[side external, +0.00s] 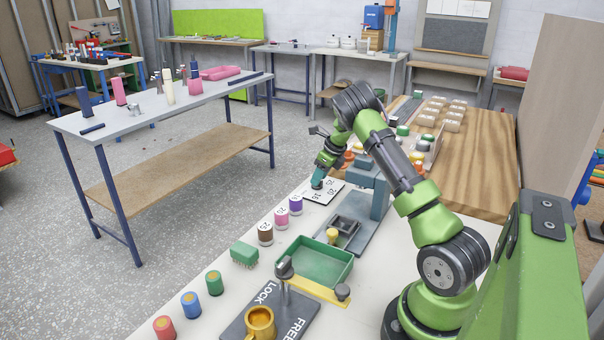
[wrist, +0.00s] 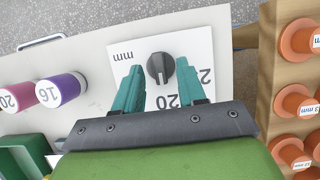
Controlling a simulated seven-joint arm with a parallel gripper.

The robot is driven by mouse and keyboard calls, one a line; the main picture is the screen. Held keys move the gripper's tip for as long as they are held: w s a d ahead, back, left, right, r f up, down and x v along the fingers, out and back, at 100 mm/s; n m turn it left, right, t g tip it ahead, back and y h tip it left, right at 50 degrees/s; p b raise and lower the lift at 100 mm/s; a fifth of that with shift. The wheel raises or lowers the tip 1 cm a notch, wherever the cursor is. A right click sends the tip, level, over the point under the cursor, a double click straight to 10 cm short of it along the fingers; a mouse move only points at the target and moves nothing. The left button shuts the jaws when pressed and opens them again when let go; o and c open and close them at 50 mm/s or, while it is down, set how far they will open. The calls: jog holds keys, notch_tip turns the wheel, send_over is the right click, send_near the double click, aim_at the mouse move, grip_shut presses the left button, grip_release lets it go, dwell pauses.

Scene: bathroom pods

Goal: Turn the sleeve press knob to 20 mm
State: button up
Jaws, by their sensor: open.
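The dial plate (wrist: 118,66) is a white panel marked "mm", with 20 and 25 readable upside down in the wrist view. The black knob (wrist: 160,68) is at its middle, with a pale mark on its side nearer the gripper; its exact setting is hard to read. My gripper (wrist: 158,70) is open, its teal fingers on either side of the knob in the picture; contact cannot be told. In the side view, my gripper (side external: 317,184) is low over the plate (side external: 333,198), where 25, 20 and 16 show, and hides the knob.
The blue-grey press (side external: 379,192) stands close right of the plate. Numbered purple (side external: 296,204), pink (side external: 281,217) and brown (side external: 265,233) cylinders line the bench on the near side. A green tray (side external: 315,262) is nearer. Orange spools (wrist: 296,104) sit in a wooden rack beside the plate.

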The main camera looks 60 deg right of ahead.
jog(key=v, duration=1.6)
